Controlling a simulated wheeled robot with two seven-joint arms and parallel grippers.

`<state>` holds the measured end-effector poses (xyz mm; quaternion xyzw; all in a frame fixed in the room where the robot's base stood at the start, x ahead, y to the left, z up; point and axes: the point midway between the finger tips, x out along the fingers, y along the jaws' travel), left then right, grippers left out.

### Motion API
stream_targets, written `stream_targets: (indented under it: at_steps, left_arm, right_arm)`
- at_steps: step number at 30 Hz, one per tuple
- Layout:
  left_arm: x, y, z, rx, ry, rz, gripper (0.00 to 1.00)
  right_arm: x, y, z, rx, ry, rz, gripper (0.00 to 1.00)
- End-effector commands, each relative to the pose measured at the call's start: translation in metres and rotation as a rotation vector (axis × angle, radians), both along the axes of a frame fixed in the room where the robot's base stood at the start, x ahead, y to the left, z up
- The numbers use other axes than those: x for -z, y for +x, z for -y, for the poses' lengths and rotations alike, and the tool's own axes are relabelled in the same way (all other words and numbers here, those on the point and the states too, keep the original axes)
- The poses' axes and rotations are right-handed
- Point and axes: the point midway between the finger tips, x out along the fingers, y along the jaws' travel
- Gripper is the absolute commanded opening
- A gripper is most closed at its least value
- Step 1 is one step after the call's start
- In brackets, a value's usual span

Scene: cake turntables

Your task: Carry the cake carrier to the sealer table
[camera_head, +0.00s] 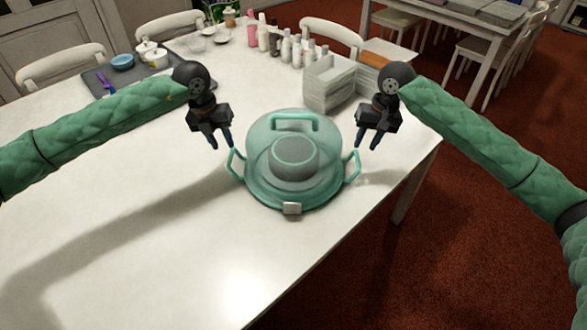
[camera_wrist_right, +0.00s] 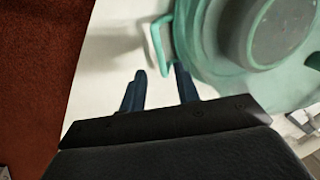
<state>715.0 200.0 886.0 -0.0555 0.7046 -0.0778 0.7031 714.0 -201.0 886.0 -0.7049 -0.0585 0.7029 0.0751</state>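The cake carrier (camera_head: 270,190) is a translucent green domed box with a top handle and two side handles. It stands upright on the white table, with a round grey-green cake inside. My left gripper (camera_head: 220,143) is above and left of its left handle (camera_head: 235,165). My right gripper (camera_head: 367,141) is above and near its right handle (camera_head: 353,168). In the right wrist view, the two fingers (camera_wrist_right: 158,88) are apart with nothing between them, and a side handle (camera_wrist_right: 160,42) lies just beyond them. The left fingers look slightly apart and empty.
The white table (camera_head: 120,240) is clear at the front left. A white caddy (camera_head: 328,85), several bottles (camera_head: 285,48) and a tray (camera_head: 105,78) stand toward the back. Chairs (camera_head: 70,68) line the far side. Another table (camera_head: 480,15) stands at the back right beyond red carpet.

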Motion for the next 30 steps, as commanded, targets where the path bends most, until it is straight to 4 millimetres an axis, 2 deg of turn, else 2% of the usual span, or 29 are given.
stream_targets:
  at_steps: [7,16,21,30]
  left_arm:
    - [0.012,0.0,0.002,0.0,0.001,-0.001,0.32]
    - [0.052,-0.001,0.01,0.0,0.0,-0.002,0.32]
    - [0.068,0.0,0.013,0.0,-0.001,-0.001,0.32]
    - [0.077,0.0,0.014,0.0,0.001,0.0,0.32]
  right_arm:
    - [0.012,0.0,-0.002,0.0,0.0,-0.001,0.32]
    - [0.052,0.0,-0.009,0.001,-0.001,-0.002,0.32]
    - [0.068,0.0,-0.013,0.0,0.0,-0.001,0.32]
    - [0.077,0.0,-0.015,0.0,0.0,0.0,0.32]
